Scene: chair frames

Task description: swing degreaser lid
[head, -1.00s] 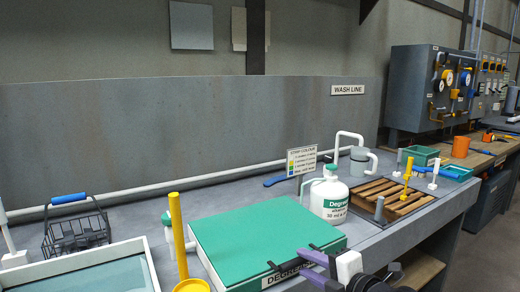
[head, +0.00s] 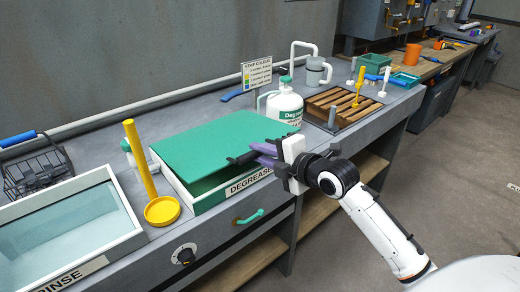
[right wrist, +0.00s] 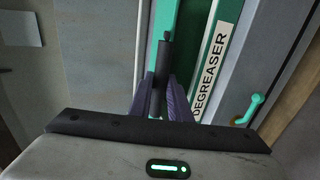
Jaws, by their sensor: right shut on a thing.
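The green degreaser lid (head: 205,138) is tilted, its front edge raised a little above the tank (head: 197,207). A dark green gap shows under the front edge, above the white DEGREASER label (head: 250,182). My right gripper (head: 258,154) has purple fingers and is shut on the lid's dark bar handle (head: 238,159) at the front right. In the right wrist view the handle (right wrist: 164,62) stands between the purple fingers (right wrist: 160,98), with the tank's label beside it. The far side of the lid rests low. My left gripper is not in view.
Left of the tank stand a yellow post with a round dish (head: 161,210) and the rinse tank (head: 112,247). Right of it are the degreaser jug (head: 284,107) and a wooden rack (head: 340,107). A green drawer handle (head: 249,217) sticks out below. The floor at right is clear.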

